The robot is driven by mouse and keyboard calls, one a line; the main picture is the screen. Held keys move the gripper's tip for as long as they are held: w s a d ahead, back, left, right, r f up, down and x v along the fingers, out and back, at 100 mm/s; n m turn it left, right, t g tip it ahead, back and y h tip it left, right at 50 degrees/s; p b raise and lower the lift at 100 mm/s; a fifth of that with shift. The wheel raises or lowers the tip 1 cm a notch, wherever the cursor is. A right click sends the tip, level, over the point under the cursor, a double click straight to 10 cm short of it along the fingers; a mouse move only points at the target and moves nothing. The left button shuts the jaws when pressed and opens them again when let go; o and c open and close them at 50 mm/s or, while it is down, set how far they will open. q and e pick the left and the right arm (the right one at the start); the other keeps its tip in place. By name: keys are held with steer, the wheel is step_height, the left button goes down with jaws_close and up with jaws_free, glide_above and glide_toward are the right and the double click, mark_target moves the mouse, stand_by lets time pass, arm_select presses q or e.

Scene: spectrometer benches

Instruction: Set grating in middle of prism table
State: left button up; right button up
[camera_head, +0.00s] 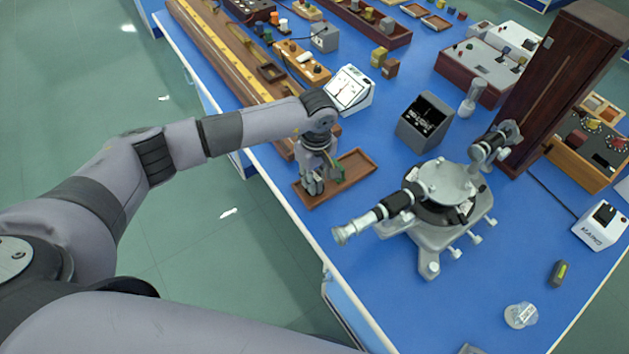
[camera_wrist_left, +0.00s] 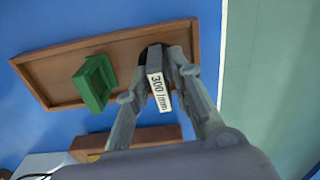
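The grating (camera_wrist_left: 158,88) is a small dark block with a white label reading 300 and "/mm" in the left wrist view. My left gripper (camera_wrist_left: 165,62) has its fingers on either side of it, close against it, and seems shut on it. Both are over the end of a brown tray (camera_wrist_left: 50,82). In the head view, my left gripper (camera_head: 314,188) hangs at this tray (camera_head: 353,164) and mostly hides the grating. The prism table (camera_head: 447,181) is the bare round grey disc in the middle of the spectrometer, right of the tray. My right gripper is out of view.
A green holder (camera_wrist_left: 95,83) lies in the tray beside the grating. The spectrometer's telescope tube (camera_head: 359,226) points toward the tray. A dark box (camera_head: 424,122) stands behind the spectrometer and a tall wooden cabinet (camera_head: 556,75) at back right.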

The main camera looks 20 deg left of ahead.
arm_select(q)
jaws_close()
steer(key=shift+r, duration=0.1)
stand_by(0.3)
